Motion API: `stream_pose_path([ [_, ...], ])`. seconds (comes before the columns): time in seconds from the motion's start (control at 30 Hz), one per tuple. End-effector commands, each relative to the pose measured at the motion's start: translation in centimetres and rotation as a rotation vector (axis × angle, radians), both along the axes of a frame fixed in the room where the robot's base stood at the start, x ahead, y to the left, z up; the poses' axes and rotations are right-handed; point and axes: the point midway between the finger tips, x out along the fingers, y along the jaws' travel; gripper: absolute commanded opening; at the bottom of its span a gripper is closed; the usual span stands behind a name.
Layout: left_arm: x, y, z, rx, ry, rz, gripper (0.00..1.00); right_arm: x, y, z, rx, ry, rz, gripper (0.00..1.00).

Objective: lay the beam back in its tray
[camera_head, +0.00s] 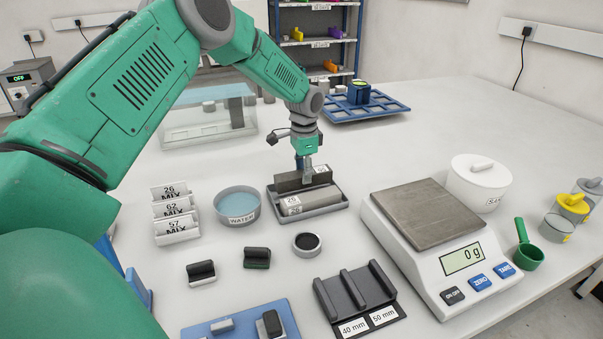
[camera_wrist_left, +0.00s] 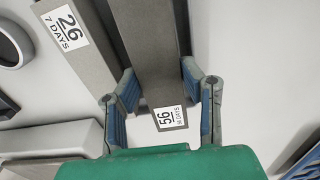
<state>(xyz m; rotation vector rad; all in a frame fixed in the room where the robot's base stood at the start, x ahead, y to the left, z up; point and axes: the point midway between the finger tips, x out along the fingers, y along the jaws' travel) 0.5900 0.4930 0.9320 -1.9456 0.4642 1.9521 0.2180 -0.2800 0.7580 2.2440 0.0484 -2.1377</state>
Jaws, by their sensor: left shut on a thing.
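My left gripper (camera_head: 308,172) reaches down over the grey tray (camera_head: 341,207) in the middle of the table. It is shut on a dark grey beam (camera_head: 289,184) with a white label at its right end. In the left wrist view the fingers (camera_wrist_left: 160,82) stand on both sides of this beam (camera_wrist_left: 150,40), whose label seems to read 56. A lighter beam (camera_head: 322,199) with white labels lies in the tray in front of it. It shows in the left wrist view (camera_wrist_left: 92,70) with the label 26, 7 DAYS. I cannot tell whether the held beam touches the tray floor.
A water bowl (camera_head: 237,206) stands left of the tray and a scale (camera_head: 424,246) reading 0 g stands right. In front are a small round dish (camera_head: 307,243), two small dark-topped blocks and a black slotted gauge (camera_head: 355,293). A blue rack (camera_head: 372,107) stands behind.

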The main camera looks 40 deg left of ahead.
Motion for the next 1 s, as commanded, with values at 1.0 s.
stream_pose_path([
  [1.0,-0.11,1.05,-0.45,-0.004,-0.001,0.001,0.0,0.0,-0.02,0.42,0.0,0.0,0.0,0.59],
])
